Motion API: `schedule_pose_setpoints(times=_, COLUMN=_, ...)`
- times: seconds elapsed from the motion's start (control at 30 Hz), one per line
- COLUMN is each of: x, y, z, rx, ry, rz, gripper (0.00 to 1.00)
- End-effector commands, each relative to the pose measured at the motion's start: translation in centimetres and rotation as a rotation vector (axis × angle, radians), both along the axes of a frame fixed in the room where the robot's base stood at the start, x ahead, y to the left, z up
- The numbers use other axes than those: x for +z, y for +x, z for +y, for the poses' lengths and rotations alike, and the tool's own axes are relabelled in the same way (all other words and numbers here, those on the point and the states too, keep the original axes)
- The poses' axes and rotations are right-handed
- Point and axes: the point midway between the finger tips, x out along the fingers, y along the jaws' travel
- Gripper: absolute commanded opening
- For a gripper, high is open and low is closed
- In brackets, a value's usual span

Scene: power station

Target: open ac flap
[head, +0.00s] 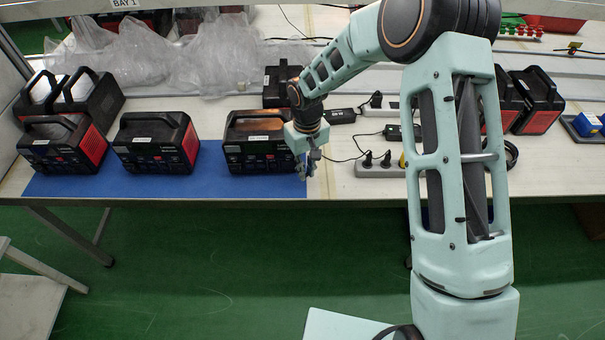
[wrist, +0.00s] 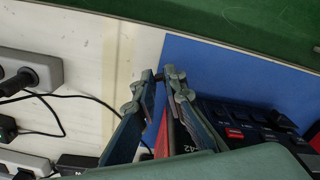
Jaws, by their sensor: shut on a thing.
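The power station (head: 258,145) nearest my gripper is a black box with a top handle and stands at the right end of the blue mat. My gripper (head: 309,168) is at its right front edge. In the wrist view, the power station (wrist: 245,122) shows its dark front with buttons and a red side strip. My gripper (wrist: 160,76) has its fingertips close together there, with a small dark piece between them. This seems to be the AC flap (wrist: 160,80); the fingers hide most of it, so its angle cannot be told.
The blue mat (head: 215,187) lies along the table's front edge. Other power stations (head: 157,142) stand to the left. A grey power strip (head: 378,168) with plugs and black cables lies to the right. Crumpled clear plastic (head: 205,60) lies behind.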

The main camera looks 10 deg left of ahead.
Motion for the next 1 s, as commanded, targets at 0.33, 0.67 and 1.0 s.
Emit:
schedule_pose_setpoints(times=0.33, x=0.0, y=1.1, z=-0.6, rx=0.225, ry=0.000, rz=-0.004, gripper=0.00)
schedule_pose_setpoints(times=0.67, x=0.1, y=1.5, z=-0.7, rx=0.313, ry=0.000, rz=-0.006, gripper=0.00)
schedule_pose_setpoints(times=1.0, x=0.2, y=1.5, z=-0.7, rx=0.322, ry=0.000, rz=-0.006, gripper=0.00)
